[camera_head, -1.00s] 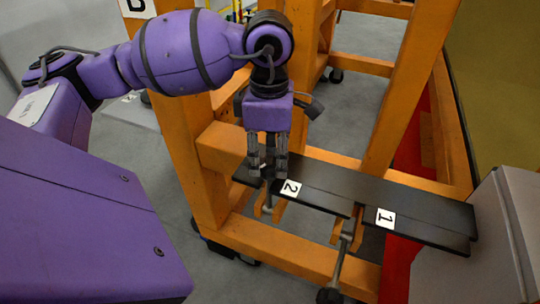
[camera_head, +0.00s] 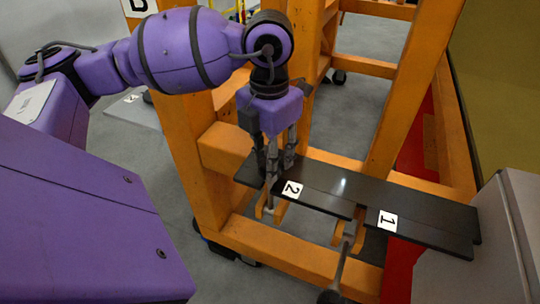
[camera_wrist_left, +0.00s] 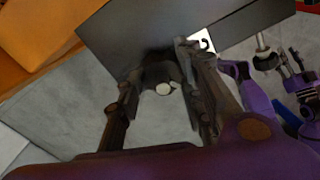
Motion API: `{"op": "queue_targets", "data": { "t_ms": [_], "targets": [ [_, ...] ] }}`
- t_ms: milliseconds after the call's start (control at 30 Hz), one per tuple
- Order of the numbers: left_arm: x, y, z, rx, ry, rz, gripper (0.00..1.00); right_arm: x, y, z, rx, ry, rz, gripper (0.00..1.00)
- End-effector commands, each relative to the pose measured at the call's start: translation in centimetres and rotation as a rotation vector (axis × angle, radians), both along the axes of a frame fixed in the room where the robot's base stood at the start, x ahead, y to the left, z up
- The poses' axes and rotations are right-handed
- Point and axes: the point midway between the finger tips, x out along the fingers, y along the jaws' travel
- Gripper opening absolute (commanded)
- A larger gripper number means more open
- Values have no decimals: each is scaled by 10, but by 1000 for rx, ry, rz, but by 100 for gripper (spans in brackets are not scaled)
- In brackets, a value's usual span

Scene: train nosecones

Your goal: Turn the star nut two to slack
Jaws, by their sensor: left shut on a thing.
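Star nut two (camera_wrist_left: 163,74) is a dark knob with a pale round bolt end at its centre, seen between my fingers in the left wrist view. It sits at the edge of the black plate (camera_head: 314,199) by the white label "2" (camera_head: 291,189). My left gripper (camera_head: 274,168) points down over it and is shut on it. In the head view the fingers mostly hide the nut; a bolt shaft (camera_head: 269,194) shows below.
An orange frame (camera_head: 222,150) surrounds the plate, with an upright close behind my left gripper. A second plate labelled "1" (camera_head: 387,221) lies to the right. Its bolt hangs down with a dark knob (camera_head: 330,297). A grey box (camera_head: 475,250) stands at the right.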

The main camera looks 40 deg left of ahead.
Motion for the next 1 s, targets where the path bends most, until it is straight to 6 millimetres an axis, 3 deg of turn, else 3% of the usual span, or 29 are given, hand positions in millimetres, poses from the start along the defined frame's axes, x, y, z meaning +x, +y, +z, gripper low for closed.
{"op": "queue_targets", "data": {
  "t_ms": [600, 1000],
  "targets": [
    [0, 3, 4, 4, -10, 587, 9, 9, 1, 9, 2, -20, 0, 40],
    [-2, 3, 4, 3, -11, 885, 9, 11, 1, 12, 4, -24, 0, 40]
  ]
}}
